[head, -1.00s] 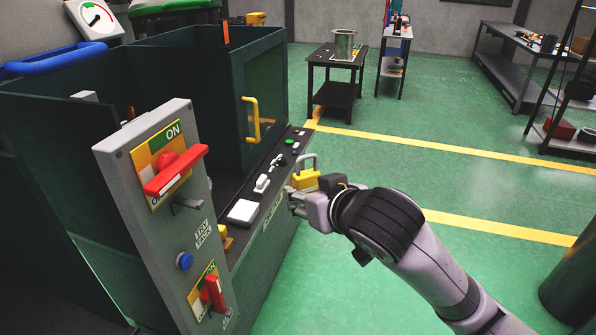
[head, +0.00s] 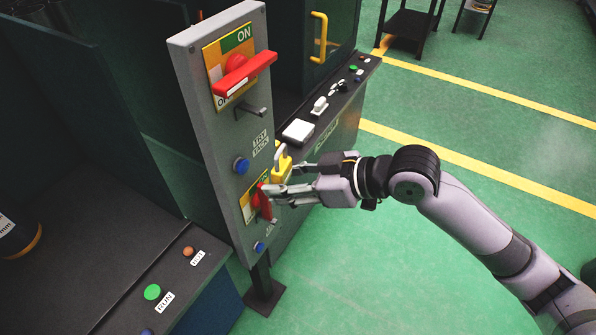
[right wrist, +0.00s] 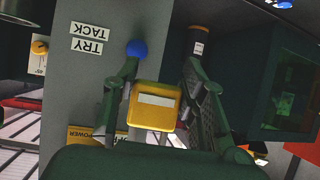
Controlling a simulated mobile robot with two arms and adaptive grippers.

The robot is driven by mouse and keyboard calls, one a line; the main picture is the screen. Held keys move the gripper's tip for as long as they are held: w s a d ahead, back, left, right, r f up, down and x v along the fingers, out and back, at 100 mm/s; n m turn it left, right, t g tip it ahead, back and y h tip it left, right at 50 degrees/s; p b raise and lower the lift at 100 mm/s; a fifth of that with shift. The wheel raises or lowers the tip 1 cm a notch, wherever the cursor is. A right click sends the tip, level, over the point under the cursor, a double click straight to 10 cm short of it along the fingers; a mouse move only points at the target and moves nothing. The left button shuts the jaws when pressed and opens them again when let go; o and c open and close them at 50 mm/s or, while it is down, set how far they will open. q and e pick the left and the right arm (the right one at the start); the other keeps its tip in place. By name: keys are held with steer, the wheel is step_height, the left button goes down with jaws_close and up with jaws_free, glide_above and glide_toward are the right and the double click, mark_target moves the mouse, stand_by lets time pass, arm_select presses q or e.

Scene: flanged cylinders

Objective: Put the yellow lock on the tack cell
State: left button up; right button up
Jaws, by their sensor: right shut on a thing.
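The yellow lock (head: 284,172) is held between the fingers of my right gripper (head: 284,181), its metal shackle pointing up. In the right wrist view the lock (right wrist: 154,106) sits between the two fingers, a pale label on its face. The grey post (head: 200,130) labelled TRY TACK is just left of the gripper. It carries an upper red switch (head: 244,74) by ON, with a grey metal piece (head: 250,110) below it. A lower red switch (head: 262,203) is close beside the fingertips and partly hidden by them. My left gripper is out of view.
A blue button (head: 240,165) sits between the switches. A dark console ledge (head: 325,128) with a white box (head: 298,131) runs behind the lock. Another console with a green RUN button (head: 152,292) is at lower left.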

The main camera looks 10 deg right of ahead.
mark_target(277, 158)
steer(key=r+m+t, duration=0.1)
steer(key=r+m+t+h, duration=0.1)
steer(key=m, duration=0.1)
steer(key=shift+w+a+r+h, duration=0.15)
steer(key=shift+a+r+h, duration=0.15)
steer(key=shift+a+r, duration=0.1)
steer(key=r+m+t+h, duration=0.2)
steer(key=m+t+h, duration=0.1)
steer(key=shift+w+a+r, duration=0.3)
steer(key=shift+r, duration=0.1)
steer(key=r+m+h, duration=0.1)
steer(key=m+h, duration=0.1)
steer(key=r+m+t+h, duration=0.1)
steer(key=r+m+h, duration=0.1)
steer(key=w+r+m+h, duration=0.1)
steer(key=m+h, duration=0.1)
steer(key=shift+a+r, duration=0.15)
steer(key=shift+a, duration=0.2)
